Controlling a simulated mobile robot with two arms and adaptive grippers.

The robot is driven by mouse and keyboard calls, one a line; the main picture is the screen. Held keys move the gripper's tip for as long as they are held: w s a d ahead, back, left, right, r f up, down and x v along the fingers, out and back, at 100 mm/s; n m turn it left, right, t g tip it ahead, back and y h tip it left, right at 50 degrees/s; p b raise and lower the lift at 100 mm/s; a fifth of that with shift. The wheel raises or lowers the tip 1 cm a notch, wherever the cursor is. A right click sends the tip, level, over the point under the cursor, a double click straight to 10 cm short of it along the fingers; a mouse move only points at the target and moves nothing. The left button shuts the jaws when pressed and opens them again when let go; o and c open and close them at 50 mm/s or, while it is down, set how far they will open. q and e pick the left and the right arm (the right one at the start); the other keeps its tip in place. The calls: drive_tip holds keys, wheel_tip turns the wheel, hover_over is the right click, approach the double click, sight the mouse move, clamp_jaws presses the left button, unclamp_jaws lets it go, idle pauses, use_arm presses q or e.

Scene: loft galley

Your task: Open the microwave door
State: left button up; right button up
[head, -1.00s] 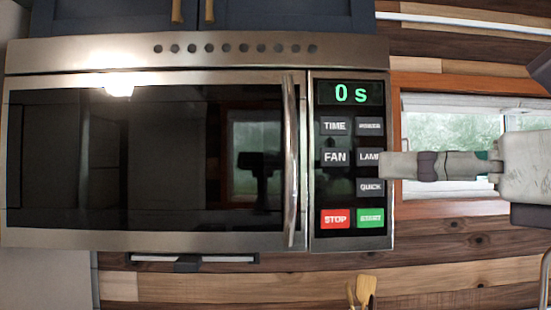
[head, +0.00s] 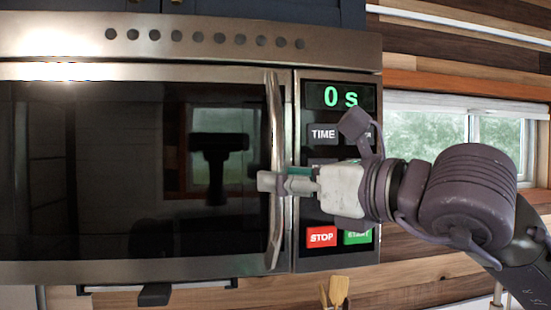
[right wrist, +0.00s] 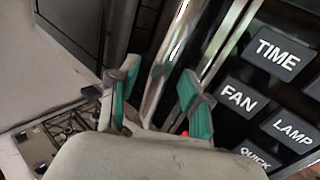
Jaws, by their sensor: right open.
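The microwave (head: 200,40) has a dark glass door (head: 90,170) that looks closed. Its vertical, curved metal handle (head: 277,115) is at the door's right edge. My right gripper (head: 272,183) comes in from the right and is open, with its fingers at the handle's mid-height, hiding part of it. In the right wrist view, the bright handle (right wrist: 166,68) runs between the two green-padded fingers of the gripper (right wrist: 155,90). I cannot tell whether either finger touches it. My left gripper is not in view.
The control panel (head: 312,230), showing "0 s", is right of the door and partly hidden by my right gripper. A window (head: 420,138) is farther right. Dark cabinets (head: 270,10) are above. Wooden utensils (head: 337,291) stand below.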

drive_tip(key=shift+p+x, duration=0.35)
drive_tip(key=shift+x, duration=0.7)
drive_tip(key=shift+d, duration=0.1)
clamp_jaws()
